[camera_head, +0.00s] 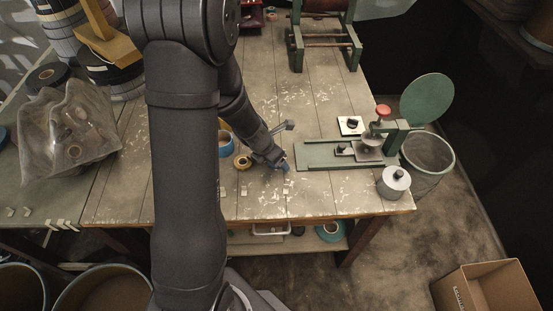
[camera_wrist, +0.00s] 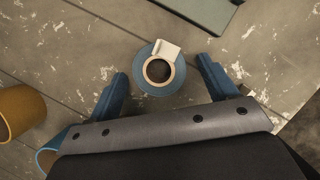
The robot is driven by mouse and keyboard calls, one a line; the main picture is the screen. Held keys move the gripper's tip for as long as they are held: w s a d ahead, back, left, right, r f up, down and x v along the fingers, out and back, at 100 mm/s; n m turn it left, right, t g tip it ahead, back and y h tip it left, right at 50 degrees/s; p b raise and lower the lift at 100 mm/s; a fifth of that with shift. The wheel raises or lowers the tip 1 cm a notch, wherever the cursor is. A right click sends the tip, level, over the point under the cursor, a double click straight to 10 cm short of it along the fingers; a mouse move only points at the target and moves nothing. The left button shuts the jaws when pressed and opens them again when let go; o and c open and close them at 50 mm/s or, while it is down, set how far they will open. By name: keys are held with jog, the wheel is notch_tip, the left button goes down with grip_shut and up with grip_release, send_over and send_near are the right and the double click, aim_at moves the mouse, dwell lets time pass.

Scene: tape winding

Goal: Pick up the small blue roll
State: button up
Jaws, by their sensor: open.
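The small blue roll (camera_wrist: 148,89) lies flat on the worn wooden table in the wrist view. It has a cream core with a dark hole and a white tab at its far edge. My gripper (camera_wrist: 162,68) is open, with one blue finger on each side of the roll and a visible gap on both sides. Nothing is held. The height of the fingertips above the table is hard to tell. In the head view my gripper (camera_head: 284,166) is low over the table, and I cannot make out the small roll there.
A tan roll (camera_wrist: 20,108) and another blue-edged roll (camera_wrist: 44,160) are left of my gripper. A green-based winding device (camera_head: 320,155) stands to the right, with a metal pot (camera_head: 393,181) near the table edge. A clear plastic bag (camera_head: 65,130) lies at left.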

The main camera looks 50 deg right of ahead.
jog(key=shift+c, duration=0.5)
jog(key=c, duration=1)
